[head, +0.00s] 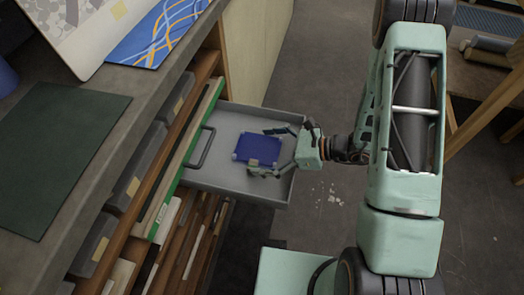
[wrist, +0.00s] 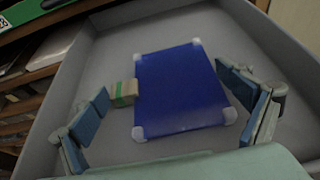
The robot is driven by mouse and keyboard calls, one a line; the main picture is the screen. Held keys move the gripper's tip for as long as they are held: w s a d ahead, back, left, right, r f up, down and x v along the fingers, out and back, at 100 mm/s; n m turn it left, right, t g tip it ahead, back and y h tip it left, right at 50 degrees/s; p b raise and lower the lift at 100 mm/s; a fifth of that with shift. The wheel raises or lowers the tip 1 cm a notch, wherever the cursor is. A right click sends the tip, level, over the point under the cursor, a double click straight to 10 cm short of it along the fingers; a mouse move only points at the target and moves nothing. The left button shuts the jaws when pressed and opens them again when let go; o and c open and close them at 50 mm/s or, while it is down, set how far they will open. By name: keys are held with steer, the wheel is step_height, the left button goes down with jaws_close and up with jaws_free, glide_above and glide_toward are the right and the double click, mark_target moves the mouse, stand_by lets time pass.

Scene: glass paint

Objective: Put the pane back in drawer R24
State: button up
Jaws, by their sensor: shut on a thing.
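The blue pane (head: 258,148), with pale corner caps, is over the floor of an open grey drawer (head: 222,119). It also shows in the wrist view (wrist: 180,88), flat and inside the drawer walls. A small wooden block with a green stripe (wrist: 123,93) sits at its left edge. My gripper (head: 258,151) reaches over the drawer's right end. I cannot tell whether the pane touches the floor. The drawer's number is not readable.
A green strip (head: 186,158) and a dark handle (head: 201,148) are at the drawer's left end. More drawers and shelves lie below the worktop (head: 120,90). A dark green mat (head: 62,150) lies on top. Bare floor is to the right.

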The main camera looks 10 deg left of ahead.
steer(key=shift+f, duration=0.1)
steer(key=shift+f, duration=0.15)
steer(key=o, duration=0.9)
steer(key=shift+r, duration=0.3)
steer(key=p+v, duration=0.1)
steer(key=v, duration=1.1)
steer(key=shift+f+p, duration=0.15)
steer(key=shift+p, duration=0.15)
